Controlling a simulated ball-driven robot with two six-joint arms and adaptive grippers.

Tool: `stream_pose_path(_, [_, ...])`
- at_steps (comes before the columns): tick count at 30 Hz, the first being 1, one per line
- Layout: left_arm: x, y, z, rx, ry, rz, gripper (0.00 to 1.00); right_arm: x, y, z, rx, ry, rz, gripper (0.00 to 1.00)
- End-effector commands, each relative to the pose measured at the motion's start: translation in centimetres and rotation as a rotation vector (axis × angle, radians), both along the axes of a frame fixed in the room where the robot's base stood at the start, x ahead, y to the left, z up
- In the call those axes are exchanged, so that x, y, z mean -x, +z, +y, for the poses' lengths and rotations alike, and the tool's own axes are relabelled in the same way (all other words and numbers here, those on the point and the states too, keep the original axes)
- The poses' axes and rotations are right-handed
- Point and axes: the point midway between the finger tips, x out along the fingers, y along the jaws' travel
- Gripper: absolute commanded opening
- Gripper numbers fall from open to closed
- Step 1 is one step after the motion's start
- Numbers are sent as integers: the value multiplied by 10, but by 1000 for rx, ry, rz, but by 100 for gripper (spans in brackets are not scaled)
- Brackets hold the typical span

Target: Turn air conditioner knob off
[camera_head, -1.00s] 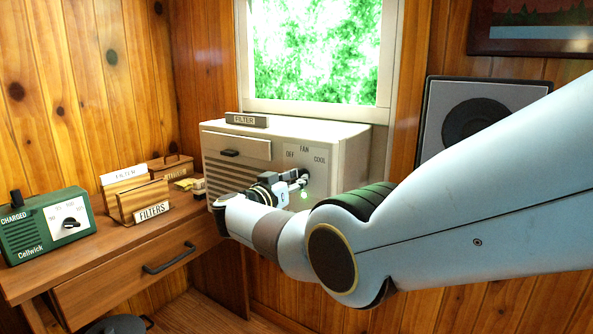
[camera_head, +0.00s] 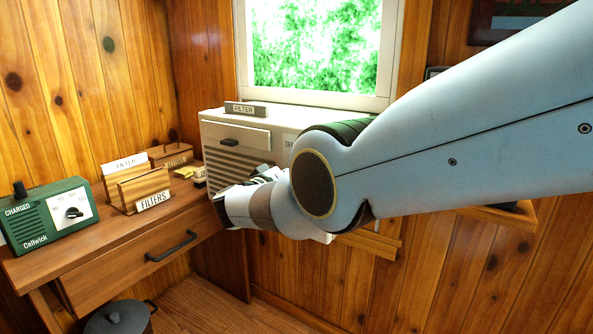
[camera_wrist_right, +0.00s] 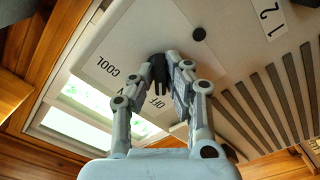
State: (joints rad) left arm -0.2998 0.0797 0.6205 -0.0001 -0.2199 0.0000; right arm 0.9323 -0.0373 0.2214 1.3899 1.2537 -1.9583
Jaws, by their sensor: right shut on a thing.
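The cream air conditioner (camera_head: 222,131) sits below the window in the head view, with its panel mostly hidden behind my right arm. My left gripper is out of view.
A desk (camera_head: 95,262) on the left holds a green Cellwick box (camera_head: 45,218) and a wooden FILTERS holder (camera_head: 144,190). A dark pot (camera_head: 118,318) stands on the floor. A FILTER sign (camera_head: 245,108) sits atop the air conditioner.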

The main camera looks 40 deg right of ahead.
Motion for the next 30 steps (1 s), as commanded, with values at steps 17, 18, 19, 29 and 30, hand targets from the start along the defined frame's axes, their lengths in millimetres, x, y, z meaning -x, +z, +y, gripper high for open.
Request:
stream_pose_path(17, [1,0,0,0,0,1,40,0,-1,1,13,1,36,0])
stream_pose_path(18, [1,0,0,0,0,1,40,0,-1,1,13,1,36,14])
stream_pose_path(19, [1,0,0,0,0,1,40,0,-1,1,13,1,36,18])
stream_pose_path(29, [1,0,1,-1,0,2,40,0,0,0,13,1,34,35])
stream_pose_path(30, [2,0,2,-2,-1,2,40,0,0,0,13,1,34,35])
